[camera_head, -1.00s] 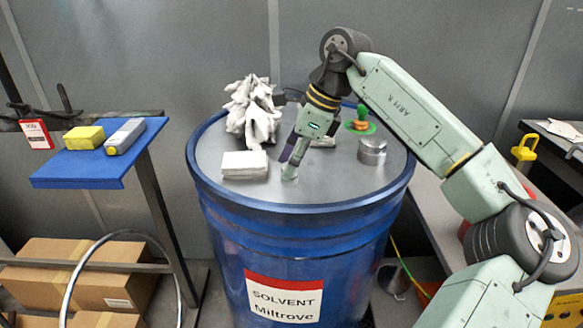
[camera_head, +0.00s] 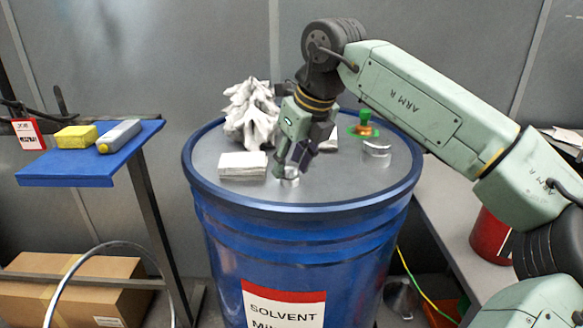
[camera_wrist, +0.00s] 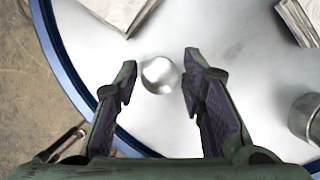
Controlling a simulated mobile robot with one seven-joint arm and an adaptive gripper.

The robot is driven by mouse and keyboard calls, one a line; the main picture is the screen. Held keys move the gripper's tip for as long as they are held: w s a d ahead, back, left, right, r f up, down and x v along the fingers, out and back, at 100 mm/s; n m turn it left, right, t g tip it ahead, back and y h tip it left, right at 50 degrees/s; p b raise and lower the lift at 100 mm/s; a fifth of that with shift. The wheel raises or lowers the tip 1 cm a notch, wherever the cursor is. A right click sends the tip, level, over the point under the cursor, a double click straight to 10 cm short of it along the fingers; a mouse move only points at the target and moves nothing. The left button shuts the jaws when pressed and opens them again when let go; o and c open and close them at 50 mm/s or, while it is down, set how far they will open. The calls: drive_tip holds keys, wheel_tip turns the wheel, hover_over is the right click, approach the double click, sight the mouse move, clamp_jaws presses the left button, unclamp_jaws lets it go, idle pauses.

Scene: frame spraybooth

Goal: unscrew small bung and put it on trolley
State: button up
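The small bung (camera_head: 291,181) is a shiny silver round piece on the grey top of a blue drum (camera_head: 330,190), near its front. It also shows in the wrist view (camera_wrist: 160,75). My gripper (camera_head: 292,170) points down over it. In the wrist view my gripper (camera_wrist: 160,68) is open, with one finger on each side of the bung and a gap at each side. Whether the bung is still threaded in cannot be told. A blue-topped stand (camera_head: 65,173) at the left may be the trolley.
The blue top holds a yellow sponge (camera_head: 78,137) and a grey device (camera_head: 119,136). The blue top's front is clear.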

drive_tip(key=m+h+b, duration=0.1)
drive_tip(key=m+b, duration=0.1)
drive_tip(key=m, duration=0.1)
drive_tip(key=shift+a+m+t, duration=0.1)
drive_tip(key=shift+m+t, duration=0.2)
drive_tip(key=shift+m, duration=0.1)
drive_tip(key=shift+f+m+h+b, duration=0.2)
drive_tip(key=shift+m+h+b, duration=0.4)
drive_tip(key=shift+m, duration=0.3)
drive_tip(key=shift+a+r+m+p, duration=0.15)
drive_tip(key=shift+r+m+p, duration=0.15)
drive_tip(key=shift+m, duration=0.3)
drive_tip(key=shift+f+m+h, duration=0.1)
drive_tip(key=shift+m+h, duration=0.4)
drive_tip(key=shift+m, duration=0.3)
drive_tip(key=shift+c, duration=0.2)
drive_tip(key=c, duration=0.7)
drive_tip(key=n+y+p, duration=0.1)
drive_tip(key=n+p, duration=0.1)
drive_tip(key=n, duration=0.1)
drive_tip(key=shift+r, duration=0.2)
drive_tip(key=shift+c, duration=0.2)
drive_tip(key=shift+f+n+y+p, duration=0.2)
drive_tip(key=shift+n+y+p, duration=0.25)
drive_tip(key=shift+n, duration=0.45)
